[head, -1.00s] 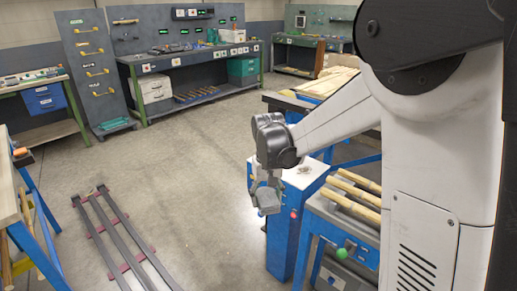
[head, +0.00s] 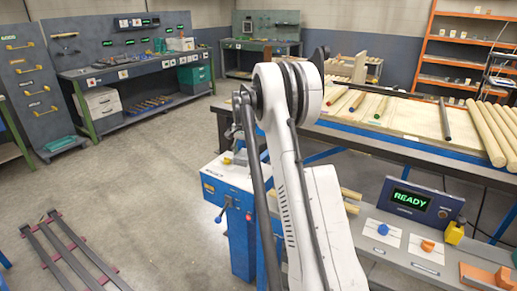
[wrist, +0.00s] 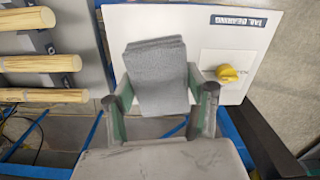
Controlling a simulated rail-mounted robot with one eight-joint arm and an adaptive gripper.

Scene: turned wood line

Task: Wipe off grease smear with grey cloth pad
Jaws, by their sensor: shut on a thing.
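In the wrist view my gripper (wrist: 160,108) is shut on the grey cloth pad (wrist: 157,72), with one finger at each side of it. The pad extends beyond the fingertips, over a white panel (wrist: 202,24). The panel has a yellow knob (wrist: 228,73) to the right of the pad and a label that seems to read "TAIL BEARING". I cannot tell whether the pad touches the panel. No grease smear can be made out; the pad covers part of the panel. In the head view my arm largely hides the gripper.
Pale wooden rods (wrist: 38,64) lie on a rack left of the panel. In the head view a blue stand (head: 238,225) is beside my arm, and a console (head: 414,205) showing "READY" is at right. Dark rails (head: 66,255) lie on the floor at left.

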